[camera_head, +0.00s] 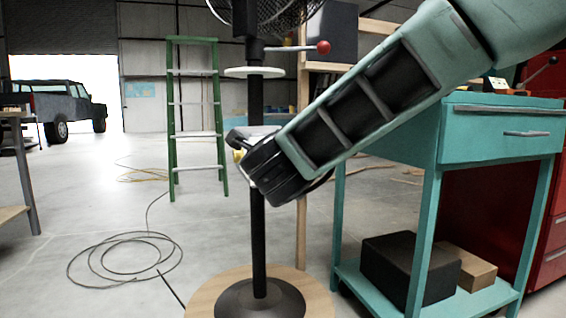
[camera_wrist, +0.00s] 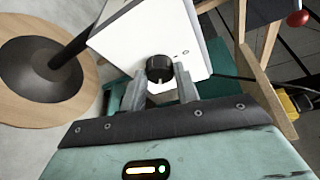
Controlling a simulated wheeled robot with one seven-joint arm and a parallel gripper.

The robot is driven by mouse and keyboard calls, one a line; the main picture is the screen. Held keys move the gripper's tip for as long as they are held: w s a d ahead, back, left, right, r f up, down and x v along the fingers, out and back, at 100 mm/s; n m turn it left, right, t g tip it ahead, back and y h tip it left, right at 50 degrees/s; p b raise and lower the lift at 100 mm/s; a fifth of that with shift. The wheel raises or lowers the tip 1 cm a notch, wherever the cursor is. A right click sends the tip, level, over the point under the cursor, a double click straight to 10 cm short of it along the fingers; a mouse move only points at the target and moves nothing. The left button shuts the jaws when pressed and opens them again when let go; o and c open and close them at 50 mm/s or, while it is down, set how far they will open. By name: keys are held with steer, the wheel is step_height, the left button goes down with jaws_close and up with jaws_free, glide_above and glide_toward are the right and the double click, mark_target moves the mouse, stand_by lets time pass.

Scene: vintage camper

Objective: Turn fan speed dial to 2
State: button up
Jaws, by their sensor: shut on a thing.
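The fan speed dial (camera_wrist: 159,65) is a black ridged knob on the front of a white control box (camera_wrist: 140,36) in the wrist view. My gripper (camera_wrist: 160,76) is shut on the dial, one finger on each side. A small light mark shows near the dial's lower edge; I cannot read any speed number. In the head view the fan cage (camera_head: 268,12) tops a black pole (camera_head: 257,235). My wrist covers most of the control box there, and the dial is hidden.
The pole's round black base stands on a wooden disc (camera_head: 205,297). A red-knobbed lever (camera_head: 323,47) sticks out above. A teal cart (camera_head: 425,190) stands close on the right. A green ladder (camera_head: 172,110) and a coiled cable (camera_head: 125,258) are at the left, with open floor between.

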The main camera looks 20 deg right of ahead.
stand_by(0.3)
steer(key=shift+f, duration=0.1)
steer(key=o, duration=1)
steer(key=shift+p+v, duration=3.25)
steer(key=shift+v, duration=5.45)
